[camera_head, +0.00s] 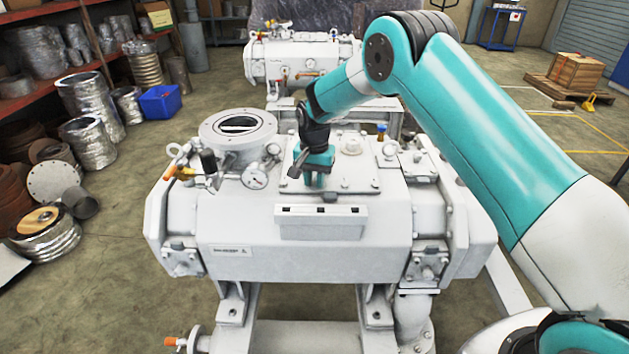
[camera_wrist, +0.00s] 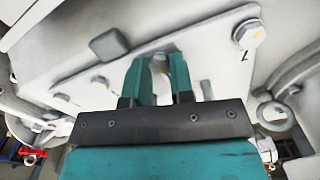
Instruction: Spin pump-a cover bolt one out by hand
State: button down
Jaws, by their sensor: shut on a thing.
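The near white pump (camera_head: 300,230) has a flat cover plate (camera_head: 358,176) on top, also seen in the wrist view (camera_wrist: 195,52). My gripper (camera_head: 319,184) points down at the near part of this plate. In the wrist view, the two teal fingers of my gripper (camera_wrist: 161,78) are shut on a pale bolt (camera_wrist: 160,65). The fingers hide most of it, so I cannot tell if its head touches the plate. Another hex bolt (camera_wrist: 250,34) with a dark mark beside it sits at the upper right. A smaller bolt (camera_wrist: 98,83) sits at the left.
A pressure gauge (camera_head: 255,177) and a round flanged port (camera_head: 238,128) are left of my gripper. A lifting eye (camera_wrist: 275,113) is at the lower right. A second pump (camera_head: 290,62) stands behind.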

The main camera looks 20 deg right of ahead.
jog(key=n, duration=0.3)
jog(key=shift+f+n+b, duration=0.15)
jog(key=shift+n+b, duration=0.2)
jog(key=shift+n, duration=0.05)
jog(key=n, duration=0.3)
jog(key=shift+n, duration=0.3)
jog(key=n+b, duration=0.1)
jog(key=n, duration=0.5)
jog(key=shift+s, duration=0.1)
jog(key=n, duration=0.6)
jog(key=shift+f+n, duration=0.1)
jog(key=shift+n, duration=0.2)
jog(key=n, duration=0.6)
jog(key=shift+s, duration=0.1)
jog(key=shift+n, duration=0.4)
jog(key=c, duration=1)
grip_release()
jog(key=shift+r, duration=0.2)
